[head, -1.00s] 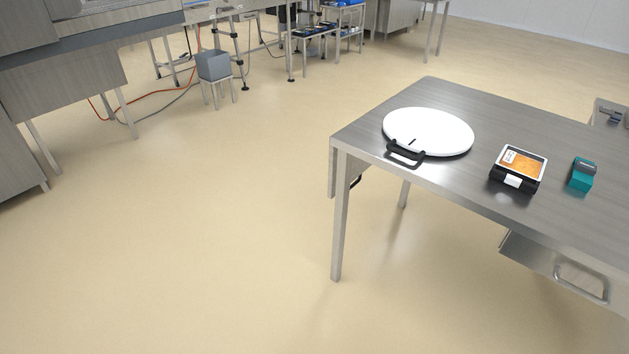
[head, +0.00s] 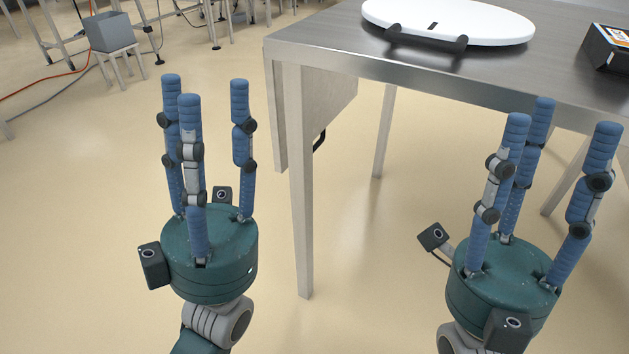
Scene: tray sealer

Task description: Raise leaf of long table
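The long steel table (head: 400,62) stands ahead, reaching to the right. A grey leaf (head: 332,105) hangs straight down at its left end, partly hidden behind the front table leg. A dark handle (head: 319,140) shows at the leaf's lower edge. My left gripper (head: 203,90) is open and empty, its three blue fingers pointing up, left of the leaf and apart from it. My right gripper (head: 555,118) is open and empty, fingers up, in front of the table's front edge in the picture; I cannot tell whether it touches.
A white round board (head: 450,18) with black brackets lies on the table top. A dark box (head: 606,48) is at the right edge of view. A grey bin (head: 109,32) stands on a small stool at the back left.

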